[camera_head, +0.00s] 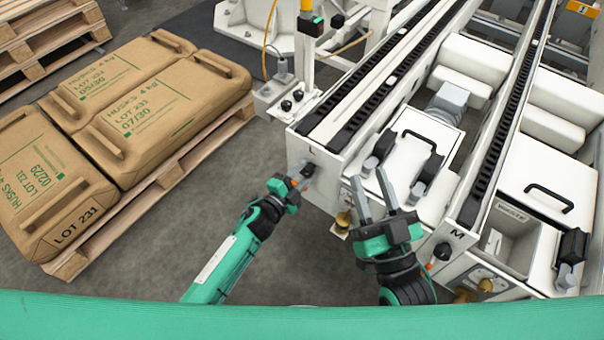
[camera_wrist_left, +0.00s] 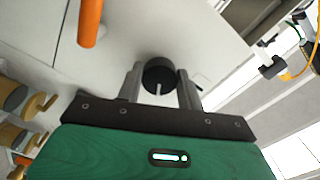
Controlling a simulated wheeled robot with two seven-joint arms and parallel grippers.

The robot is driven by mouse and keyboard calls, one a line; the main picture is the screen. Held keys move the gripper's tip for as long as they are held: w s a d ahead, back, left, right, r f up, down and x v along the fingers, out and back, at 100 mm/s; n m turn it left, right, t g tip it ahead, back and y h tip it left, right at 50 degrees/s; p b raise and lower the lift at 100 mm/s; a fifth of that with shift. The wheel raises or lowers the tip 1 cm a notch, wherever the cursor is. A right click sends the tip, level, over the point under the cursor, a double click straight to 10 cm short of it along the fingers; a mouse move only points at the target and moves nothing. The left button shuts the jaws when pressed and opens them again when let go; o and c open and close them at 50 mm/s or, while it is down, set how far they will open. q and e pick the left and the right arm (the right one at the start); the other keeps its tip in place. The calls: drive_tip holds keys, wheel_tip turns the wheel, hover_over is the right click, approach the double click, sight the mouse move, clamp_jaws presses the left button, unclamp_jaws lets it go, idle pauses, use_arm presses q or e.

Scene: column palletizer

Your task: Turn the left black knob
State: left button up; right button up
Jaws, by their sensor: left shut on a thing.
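The left black knob (camera_head: 309,169) is on the white front panel at the end of the left conveyor rail. In the left wrist view the round black knob (camera_wrist_left: 158,73) with a pale line on its face sits between the two fingers of my left gripper (camera_wrist_left: 160,84). The line points roughly toward the gripper's palm. My left gripper (camera_head: 300,181) is shut on this knob in the head view, partly covering it. My right gripper (camera_head: 370,178) is open and empty, in front of the machine and right of the left gripper.
Another black knob (camera_head: 442,251) is on the panel further right. An orange part (camera_wrist_left: 90,22) sticks out near the left fingers. Brass fittings (camera_head: 344,219) stand low between the arms. Brown sacks (camera_head: 140,112) lie on a pallet at left, with clear floor between.

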use_arm(q)
drive_tip(key=shift+f, duration=0.1)
drive_tip(key=o, duration=1)
drive_tip(key=shift+s+a, duration=0.15)
drive_tip(key=shift+s, duration=0.05)
drive_tip(key=p+v, duration=0.2)
drive_tip(key=v, duration=1.1)
use_arm(e)
wheel_tip(320, 180, down, 10)
drive_tip(key=s+a+g, duration=0.2)
drive_tip(key=g, duration=0.4)
drive_tip(key=shift+s+a+r, duration=0.2)
drive_tip(key=shift+s+a, duration=0.05)
drive_tip(key=shift+a, duration=0.05)
use_arm(q)
drive_tip(key=shift+s+a, duration=0.15)
